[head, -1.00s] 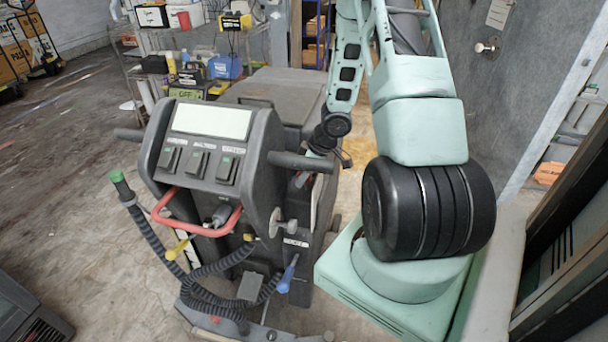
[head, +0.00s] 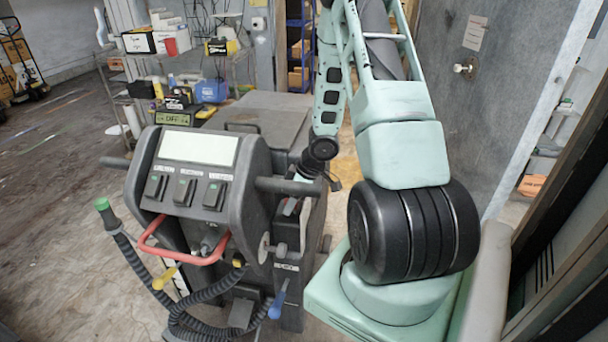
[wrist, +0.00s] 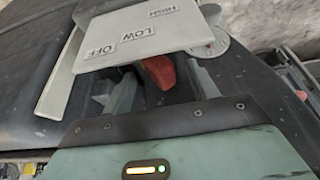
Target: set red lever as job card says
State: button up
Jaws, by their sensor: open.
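A red lever (wrist: 158,72) shows in the wrist view, partly hidden under a pale plate (wrist: 150,36) with labels OFF, LOW and HIGH. My gripper (wrist: 163,88) is open, with a finger on each side of the lever. I cannot tell whether either finger touches it. The lever's exact setting is hard to tell because the plate covers part of it. No card with readable instructions is clear.
The machine carries a red loop handle (head: 165,246), a yellow lever (head: 164,279), a blue lever (head: 278,302) and a coiled hose (head: 130,258). A small lit sign (head: 173,118) stands behind it. A paper notice (head: 475,34) hangs on the grey door, unreadable. Floor at left is open.

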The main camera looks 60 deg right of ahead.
jog(key=p+v, duration=0.7)
jog(key=v, duration=0.9)
jog(key=shift+s+p, duration=0.2)
jog(key=shift+p, duration=0.1)
jog(key=shift+a, duration=0.1)
